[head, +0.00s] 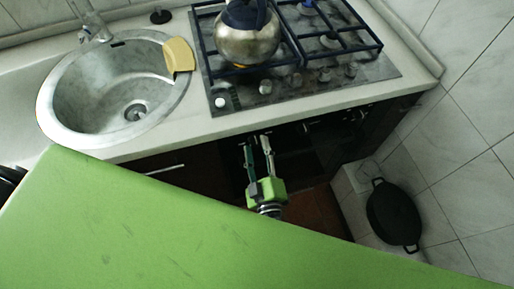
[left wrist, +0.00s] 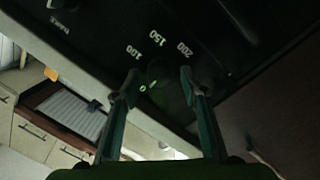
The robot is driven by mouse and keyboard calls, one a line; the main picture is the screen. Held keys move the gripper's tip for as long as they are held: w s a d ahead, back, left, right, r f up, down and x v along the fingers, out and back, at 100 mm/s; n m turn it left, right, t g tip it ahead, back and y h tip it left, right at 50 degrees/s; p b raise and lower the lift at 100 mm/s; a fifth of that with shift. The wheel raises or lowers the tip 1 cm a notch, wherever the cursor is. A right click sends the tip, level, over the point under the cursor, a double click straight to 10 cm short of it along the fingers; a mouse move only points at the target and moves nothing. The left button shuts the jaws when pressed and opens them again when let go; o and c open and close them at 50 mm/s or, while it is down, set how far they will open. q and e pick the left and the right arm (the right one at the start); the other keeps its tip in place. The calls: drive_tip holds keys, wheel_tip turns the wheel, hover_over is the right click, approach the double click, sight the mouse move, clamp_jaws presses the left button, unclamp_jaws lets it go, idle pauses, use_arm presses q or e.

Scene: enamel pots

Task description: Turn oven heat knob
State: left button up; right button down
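The oven heat knob (left wrist: 158,82) is a dark, dim round shape with a pale mark, in the left wrist view. The numbers 100, 150 and 200 (left wrist: 160,40) are printed on the black panel around it. My left gripper (head: 257,140) is in front of the dark oven front below the hob in the head view. In the left wrist view my left gripper (left wrist: 160,78) has its two fingers apart, one on each side of the knob. I cannot tell whether they touch it. The right gripper is not in view.
A metal kettle (head: 247,42) stands on the hob (head: 330,83), which has its own small knobs. A round sink (head: 75,95) with a yellow cloth or sponge (head: 179,55) is on the left. A black pan (head: 393,215) lies near the tiled wall on the right.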

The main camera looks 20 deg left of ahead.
use_arm(q)
drive_tip(key=c, duration=1.1)
drive_tip(key=shift+c, duration=0.2)
drive_tip(key=m+p, duration=0.2)
drive_tip(key=shift+r+p, duration=0.2)
drive_tip(key=shift+p, duration=0.2)
drive_tip(key=shift+f+m+g+p, duration=0.1)
drive_tip(key=shift+m+g+p, duration=0.2)
drive_tip(key=shift+m+p, duration=1.2)
drive_tip(key=shift+m, duration=0.4)
drive_tip(key=o, duration=1.1)
